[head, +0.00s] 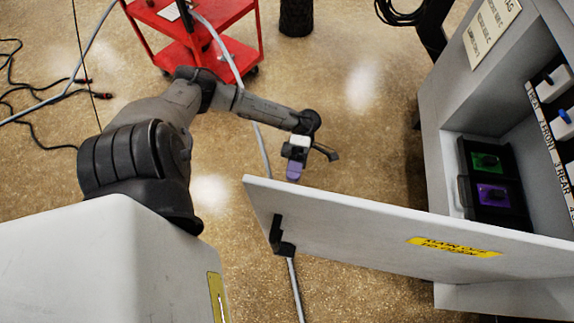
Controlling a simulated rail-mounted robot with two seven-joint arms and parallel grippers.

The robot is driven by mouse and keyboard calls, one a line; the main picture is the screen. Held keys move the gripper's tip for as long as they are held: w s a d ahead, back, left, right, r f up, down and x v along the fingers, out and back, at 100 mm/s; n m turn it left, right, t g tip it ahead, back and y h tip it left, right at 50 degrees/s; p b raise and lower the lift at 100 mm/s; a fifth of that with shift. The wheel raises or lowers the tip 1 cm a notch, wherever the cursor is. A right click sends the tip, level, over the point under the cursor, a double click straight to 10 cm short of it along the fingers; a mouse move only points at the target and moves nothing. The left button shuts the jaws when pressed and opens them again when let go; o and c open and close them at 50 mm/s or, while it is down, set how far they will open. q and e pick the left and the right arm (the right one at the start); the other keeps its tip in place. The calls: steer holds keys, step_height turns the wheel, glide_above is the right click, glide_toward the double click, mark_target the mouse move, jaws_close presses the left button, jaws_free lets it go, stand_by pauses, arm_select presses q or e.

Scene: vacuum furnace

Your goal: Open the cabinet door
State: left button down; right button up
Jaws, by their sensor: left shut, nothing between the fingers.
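The cabinet door (365,232) is a light grey panel swung wide open, standing out to the left from the grey cabinet (440,110) at the right of the head view. A black handle (280,237) sits near its free end, and a yellow label (454,246) is on its face. My left gripper (294,172) is shut and empty, with purple at its tip. It is just beyond the door's free upper edge in the picture, on the other side from the handle. I see no contact with the door. My right gripper is out of view.
Inside the open cabinet are a green module (486,160), a purple module (493,194) and white switches. A red cart (195,40) stands at the back. A grey hose (262,150) and black cables (35,90) lie on the floor.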

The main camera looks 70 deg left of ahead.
arm_select(q)
steer(key=b+x, duration=0.2)
steer(key=x, duration=1)
steer(key=shift+d, duration=0.15)
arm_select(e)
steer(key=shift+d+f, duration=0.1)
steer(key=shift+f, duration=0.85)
arm_select(q)
steer(key=shift+s, duration=0.1)
